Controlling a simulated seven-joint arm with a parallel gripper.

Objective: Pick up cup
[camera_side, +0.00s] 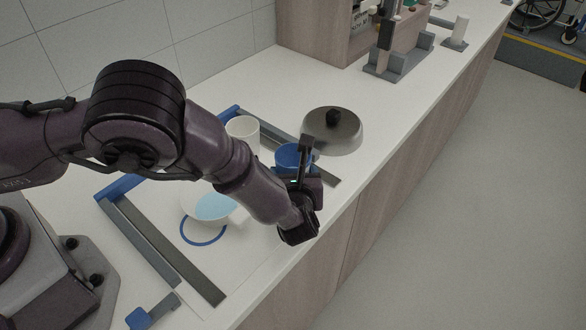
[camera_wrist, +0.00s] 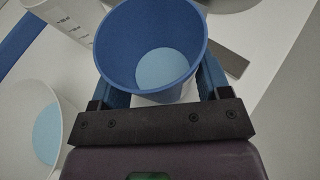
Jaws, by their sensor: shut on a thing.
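A blue cup (camera_side: 290,156) stands between the fingers of my gripper (camera_side: 304,165) in the side view, and the arm hides part of it. In the wrist view the same blue cup (camera_wrist: 152,42) fills the top middle, open end toward the camera, with a pale blue bottom inside. My gripper (camera_wrist: 160,88) is shut on the cup, with a finger on each side of it. The side view does not clearly show whether the cup touches the counter.
A white cup (camera_side: 242,130) with markings stands left of the blue cup. A metal dome lid (camera_side: 333,133) sits just behind. Grey rails (camera_side: 170,250) flank the area.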

